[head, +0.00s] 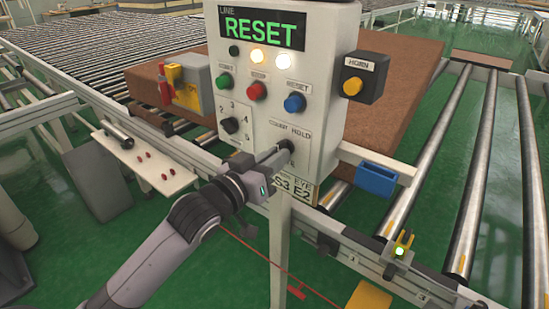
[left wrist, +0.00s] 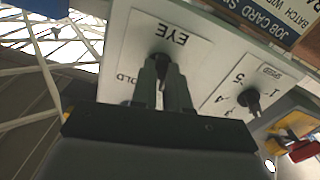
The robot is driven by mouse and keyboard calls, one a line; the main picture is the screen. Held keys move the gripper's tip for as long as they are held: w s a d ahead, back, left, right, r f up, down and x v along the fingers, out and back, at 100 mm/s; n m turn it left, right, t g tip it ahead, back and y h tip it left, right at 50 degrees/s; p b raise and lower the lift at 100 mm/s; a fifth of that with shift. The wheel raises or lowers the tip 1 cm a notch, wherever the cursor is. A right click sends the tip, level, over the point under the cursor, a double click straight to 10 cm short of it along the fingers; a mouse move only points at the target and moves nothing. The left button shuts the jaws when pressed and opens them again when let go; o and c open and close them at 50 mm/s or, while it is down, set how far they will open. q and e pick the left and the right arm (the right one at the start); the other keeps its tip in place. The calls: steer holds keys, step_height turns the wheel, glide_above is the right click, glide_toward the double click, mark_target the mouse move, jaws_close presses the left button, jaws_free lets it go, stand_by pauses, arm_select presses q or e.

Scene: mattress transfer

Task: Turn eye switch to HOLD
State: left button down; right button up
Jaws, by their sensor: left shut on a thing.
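The eye switch (left wrist: 161,60) is a dark knob on a white plate marked EYE, low on the grey control panel (head: 318,60). In the head view it sits at the lower right of the panel, under the word HOLD, mostly hidden by my gripper. My left gripper (head: 283,150) comes from the lower left and is shut on the switch knob. The left wrist view shows both fingers (left wrist: 165,88) around the knob, with the EYE plate upside down. The exact pointing of the knob is hidden. My right gripper is not in view.
The panel display (head: 262,27) reads RESET in green. Green, red and blue buttons, a speed knob (head: 231,125) and a yellow horn button (head: 353,86) are near. Roller conveyors and a brown mattress (head: 395,110) stand behind. A blue bin (head: 376,179) hangs at right.

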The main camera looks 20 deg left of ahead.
arm_select(q)
steer(key=shift+a+m, duration=0.15)
steer(key=shift+m, duration=4.45)
steer(key=c, duration=1.1)
jaws_free()
steer(key=shift+b+v, duration=0.75)
steer(key=shift+v, duration=2.8)
